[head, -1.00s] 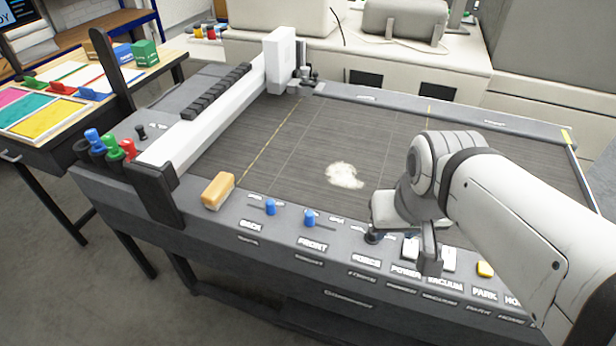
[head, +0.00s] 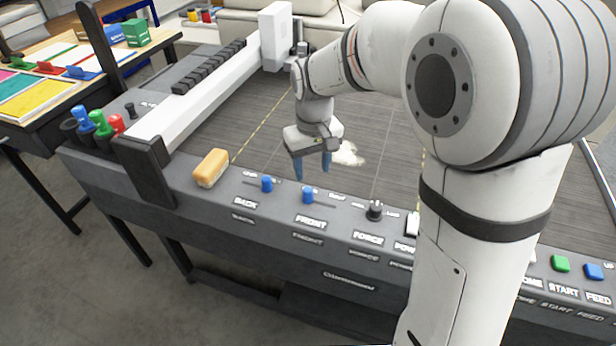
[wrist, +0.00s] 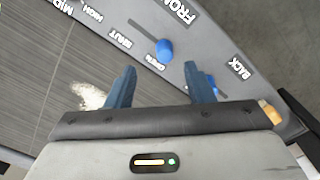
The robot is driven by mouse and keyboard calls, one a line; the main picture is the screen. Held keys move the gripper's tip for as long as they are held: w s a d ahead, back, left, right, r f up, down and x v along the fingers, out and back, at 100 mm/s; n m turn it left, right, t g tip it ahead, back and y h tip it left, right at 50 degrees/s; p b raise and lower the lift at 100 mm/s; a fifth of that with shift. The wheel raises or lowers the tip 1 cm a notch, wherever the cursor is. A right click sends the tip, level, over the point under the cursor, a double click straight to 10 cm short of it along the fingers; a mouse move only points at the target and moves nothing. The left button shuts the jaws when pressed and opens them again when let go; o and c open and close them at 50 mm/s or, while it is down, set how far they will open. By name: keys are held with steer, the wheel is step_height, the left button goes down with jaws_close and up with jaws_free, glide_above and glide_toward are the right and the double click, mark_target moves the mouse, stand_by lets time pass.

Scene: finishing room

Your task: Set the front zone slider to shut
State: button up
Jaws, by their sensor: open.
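The front zone slider has a blue knob (head: 308,195) above the FRONT label on the machine's front panel (head: 275,205). In the wrist view its knob (wrist: 165,49) sits at one end of its dark slot, near a small label that seems to read "open". The "shut" label lies toward the slot's other end. My gripper (head: 313,168) is open and empty, its blue fingers pointing down above the panel edge, just behind the knob in the head view. In the wrist view the gripper (wrist: 159,72) shows the knob ahead, between the finger lines, apart from both.
The back slider knob (head: 267,184) is close on the left, partly behind a finger in the wrist view. A tan-topped block (head: 211,167) lies further left. The force knob (head: 375,210) stands to the right. A white patch (head: 348,154) lies on the dark bed.

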mark_target(308, 189)
steer(key=shift+w+a+f, duration=0.4)
steer(key=shift+a+f, duration=0.15)
steer(key=shift+f, duration=0.25)
step_height(308, 189, down, 7)
steer(key=shift+f+p, duration=0.2)
steer(key=shift+p, duration=0.1)
steer(key=shift+c, duration=0.6)
jaws_close()
